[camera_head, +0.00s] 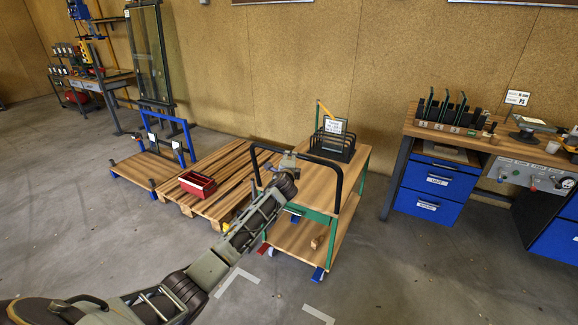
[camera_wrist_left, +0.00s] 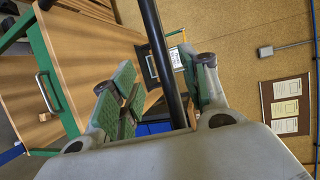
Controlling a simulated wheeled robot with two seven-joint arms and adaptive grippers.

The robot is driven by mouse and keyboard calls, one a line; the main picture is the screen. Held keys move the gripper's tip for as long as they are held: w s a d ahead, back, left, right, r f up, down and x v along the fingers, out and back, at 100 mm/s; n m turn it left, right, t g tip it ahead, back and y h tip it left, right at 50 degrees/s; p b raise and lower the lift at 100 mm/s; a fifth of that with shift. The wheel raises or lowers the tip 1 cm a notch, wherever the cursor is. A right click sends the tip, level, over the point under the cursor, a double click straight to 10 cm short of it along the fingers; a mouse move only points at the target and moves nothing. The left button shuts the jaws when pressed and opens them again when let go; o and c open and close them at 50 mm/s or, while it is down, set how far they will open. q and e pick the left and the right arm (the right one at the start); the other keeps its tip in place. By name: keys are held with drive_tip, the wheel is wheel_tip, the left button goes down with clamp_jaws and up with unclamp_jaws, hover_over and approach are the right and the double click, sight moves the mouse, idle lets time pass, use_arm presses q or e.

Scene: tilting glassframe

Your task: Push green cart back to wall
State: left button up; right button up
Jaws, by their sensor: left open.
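The green cart (camera_head: 330,188) has a green frame, two wooden shelves and a black push handle (camera_head: 338,200). It stands on the floor a short way from the cork-coloured wall (camera_head: 240,60). My left gripper (camera_head: 290,163) is at the handle side of the cart. In the left wrist view my left gripper (camera_wrist_left: 160,85) is open, with the black handle bar (camera_wrist_left: 156,40) passing between its two green-padded fingers. Whether the fingers touch the bar I cannot tell. My right gripper is not in view.
A black rack (camera_head: 333,147) stands on the cart top. A wooden pallet (camera_head: 222,170) with a red bin (camera_head: 197,184) lies left of the cart. A workbench (camera_head: 430,130) with blue drawers stands at the right. White floor marks (camera_head: 236,280) lie in front.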

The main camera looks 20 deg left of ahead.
use_arm(q)
drive_tip(key=shift+v, duration=1.35)
